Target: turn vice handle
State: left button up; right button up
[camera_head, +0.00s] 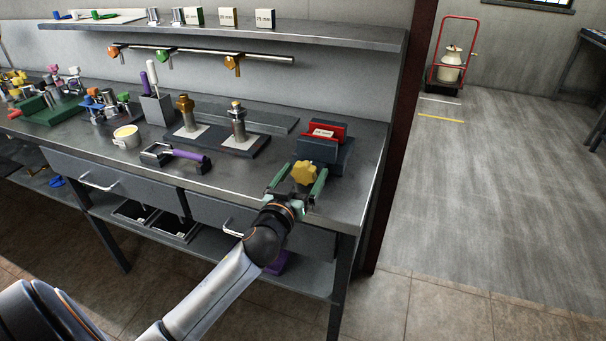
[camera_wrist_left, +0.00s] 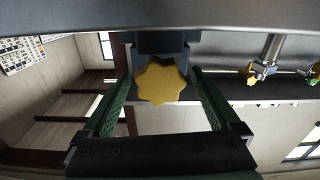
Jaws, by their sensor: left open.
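The vice (camera_head: 322,152) stands at the right end of the workbench, with a dark body and red jaws holding a small labelled piece. Its yellow lobed handle (camera_head: 304,173) faces the front edge of the bench. My left gripper (camera_head: 298,180) is open, with one green finger on each side of the handle. In the left wrist view the yellow handle (camera_wrist_left: 161,81) sits between the two green fingers (camera_wrist_left: 165,100), with a visible gap on each side. The vice body (camera_wrist_left: 162,45) shows behind it. My right gripper is not in view.
A purple-handled tool (camera_head: 187,156) and a small pot (camera_head: 127,136) lie on the workbench (camera_head: 235,178) to the left. Two metal fittings stand on a dark plate (camera_head: 258,143) beside the vice. A shelf (camera_head: 330,36) runs above. Open floor (camera_head: 470,190) lies to the right.

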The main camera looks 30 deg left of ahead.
pick_arm(q)
jog(key=shift+c, duration=0.3)
jog(key=c, duration=1.3)
jog(key=shift+m, duration=0.3)
